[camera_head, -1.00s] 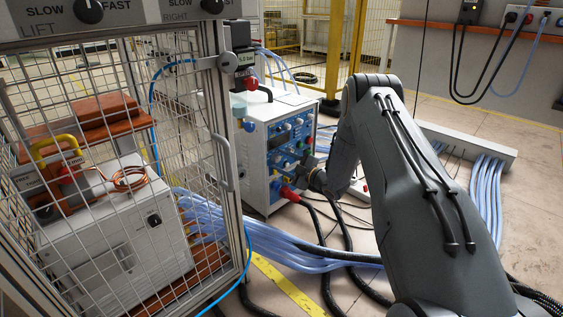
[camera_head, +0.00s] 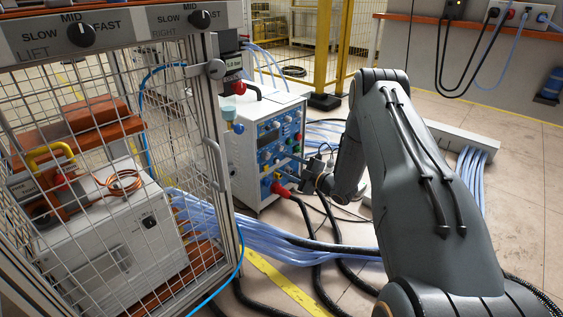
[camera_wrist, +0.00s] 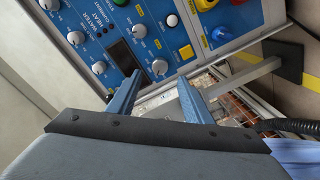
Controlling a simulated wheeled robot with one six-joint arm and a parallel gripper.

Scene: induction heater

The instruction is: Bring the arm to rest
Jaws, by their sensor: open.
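My gripper (camera_head: 288,169) is at the end of my grey arm (camera_head: 420,180), in front of the lower part of the blue control panel (camera_head: 268,148) on the white heater cabinet (camera_head: 242,172). In the wrist view my gripper (camera_wrist: 158,98) shows two blue fingers spread apart with nothing between them. The panel (camera_wrist: 118,42) with its knobs and buttons lies beyond the fingertips in that view. I cannot tell from these views how far the fingertips are from the panel.
A mesh cage (camera_head: 110,170) with a white unit and copper coil (camera_head: 124,181) inside stands at the left. Blue hoses (camera_head: 250,237) cross the floor. Open floor lies at the right.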

